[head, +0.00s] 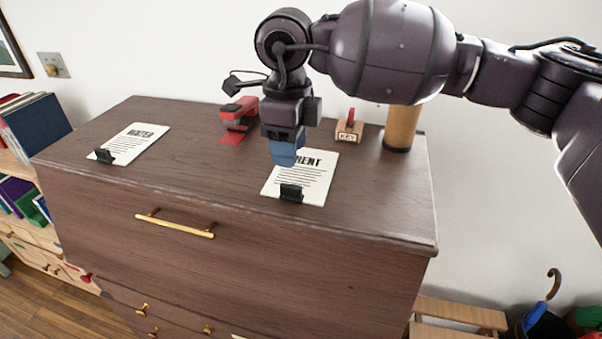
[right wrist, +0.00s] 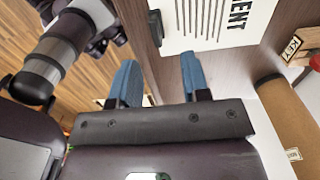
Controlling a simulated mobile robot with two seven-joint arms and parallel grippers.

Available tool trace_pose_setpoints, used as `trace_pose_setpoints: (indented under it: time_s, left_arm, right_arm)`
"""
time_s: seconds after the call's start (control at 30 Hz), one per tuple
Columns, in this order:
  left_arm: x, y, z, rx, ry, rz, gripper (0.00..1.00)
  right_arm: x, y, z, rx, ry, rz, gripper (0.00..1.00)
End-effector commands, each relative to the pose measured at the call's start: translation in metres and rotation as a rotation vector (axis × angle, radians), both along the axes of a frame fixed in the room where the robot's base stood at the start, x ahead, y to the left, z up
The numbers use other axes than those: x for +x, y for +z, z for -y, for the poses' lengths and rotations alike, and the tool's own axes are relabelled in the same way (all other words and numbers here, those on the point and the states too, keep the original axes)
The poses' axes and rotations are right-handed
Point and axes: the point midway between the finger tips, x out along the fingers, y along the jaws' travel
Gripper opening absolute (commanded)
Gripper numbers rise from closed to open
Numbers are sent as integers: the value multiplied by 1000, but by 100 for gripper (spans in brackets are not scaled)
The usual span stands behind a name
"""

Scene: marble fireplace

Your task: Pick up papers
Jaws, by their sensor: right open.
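Two white printed papers lie on top of a dark wooden dresser. The left paper (head: 138,146) has a black binder clip (head: 104,156) at its near left corner. The right paper (head: 318,180) has a black clip (head: 291,193) on its near edge. My right gripper (head: 287,153), with blue fingers, points down over the right paper and hides part of its heading. In the right wrist view the gripper (right wrist: 158,78) is open and empty, with the paper (right wrist: 215,22) beyond the fingers and clip (right wrist: 155,27) beside it. My left gripper does not show.
On the dresser top (head: 200,165), a red stapler (head: 238,114), a small key box (head: 349,129) and a brown cylinder (head: 401,128) stand behind the papers. The top between the papers is clear. Books (head: 35,125) stand at left.

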Motion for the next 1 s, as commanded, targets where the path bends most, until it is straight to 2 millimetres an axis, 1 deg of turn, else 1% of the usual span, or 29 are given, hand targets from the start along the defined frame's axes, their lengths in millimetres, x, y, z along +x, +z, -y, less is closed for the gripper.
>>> trace_pose_setpoints:
  time_s: [0.03, 0.1, 0.2, 0.37, 0.43, 0.57, 0.7, 0.8, 0.97, 1.0]
  left_arm:
    - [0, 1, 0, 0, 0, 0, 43]
    - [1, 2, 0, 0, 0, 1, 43]
    - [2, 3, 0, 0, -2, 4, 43]
    - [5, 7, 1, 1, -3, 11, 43]
    - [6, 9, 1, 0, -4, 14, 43]
    - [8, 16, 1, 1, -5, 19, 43]
    - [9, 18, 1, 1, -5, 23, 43]
    - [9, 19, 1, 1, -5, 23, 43]
    - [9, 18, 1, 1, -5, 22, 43]
    - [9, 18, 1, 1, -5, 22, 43]
  right_arm:
    - [0, -8, 0, 0, 0, -2, 43]
    - [-1, -18, 0, 0, 0, -3, 43]
    - [-1, -27, 0, 2, 1, -2, 43]
    - [-3, -35, 0, 2, 2, -2, 43]
    - [-4, -41, 0, 1, 2, -2, 43]
    - [-9, -58, 1, 1, 2, -3, 43]
    - [-8, -76, 1, 2, 1, -3, 43]
    - [-8, -81, 1, 2, 1, 0, 43]
    - [-8, -81, 1, 2, 1, 0, 43]
    - [-8, -81, 1, 2, 1, 0, 40]
